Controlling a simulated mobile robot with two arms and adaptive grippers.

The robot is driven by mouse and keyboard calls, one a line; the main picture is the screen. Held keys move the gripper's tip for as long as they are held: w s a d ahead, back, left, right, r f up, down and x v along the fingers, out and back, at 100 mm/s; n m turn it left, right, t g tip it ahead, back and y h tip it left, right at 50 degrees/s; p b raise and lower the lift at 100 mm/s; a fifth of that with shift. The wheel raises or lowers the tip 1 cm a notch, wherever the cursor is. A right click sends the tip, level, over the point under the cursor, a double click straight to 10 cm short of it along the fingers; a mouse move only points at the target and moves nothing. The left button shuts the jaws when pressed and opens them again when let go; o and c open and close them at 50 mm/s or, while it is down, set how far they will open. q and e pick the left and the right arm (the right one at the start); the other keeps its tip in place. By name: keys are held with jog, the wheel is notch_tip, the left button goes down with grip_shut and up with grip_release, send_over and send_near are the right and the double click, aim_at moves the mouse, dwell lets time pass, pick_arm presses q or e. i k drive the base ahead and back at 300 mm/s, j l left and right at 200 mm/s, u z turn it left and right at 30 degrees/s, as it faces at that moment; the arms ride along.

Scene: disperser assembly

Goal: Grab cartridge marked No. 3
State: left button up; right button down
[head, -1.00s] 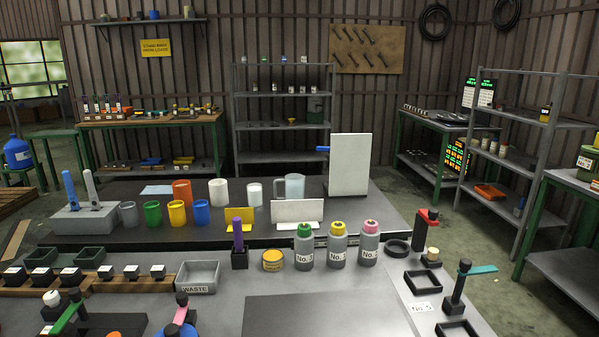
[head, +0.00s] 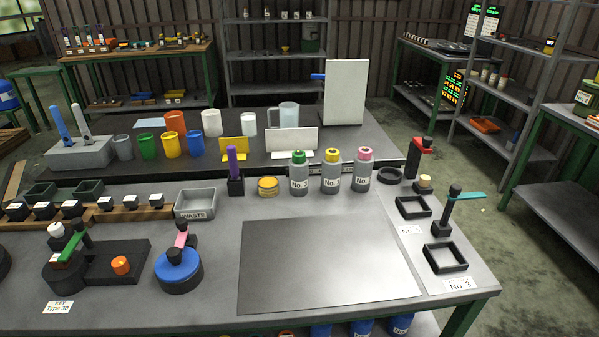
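Three grey cartridges with white number labels stand upright in a row at the back of the near table: one with a green top (head: 299,174), one with a yellow top (head: 332,172) and one with a pink top (head: 363,171). Their numbers are small; the green-topped one seems to read No. 3, though I cannot be sure. A label marked No. 3 (head: 460,284) lies at the table's front right, by an empty black square frame (head: 446,257). Neither of my grippers is in view.
A dark flat plate (head: 325,265) leaves clear room in front of the cartridges. A white panel (head: 292,141) stands behind.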

aim_at(298, 173)
jog(key=k+j+u, duration=0.2)
jog(key=j, duration=0.35)
jog(key=j+u, duration=0.2)
jog(key=j, duration=0.35)
jog(key=j+u, duration=0.2)
jog(key=j, duration=0.4)
jog(key=k, duration=0.05)
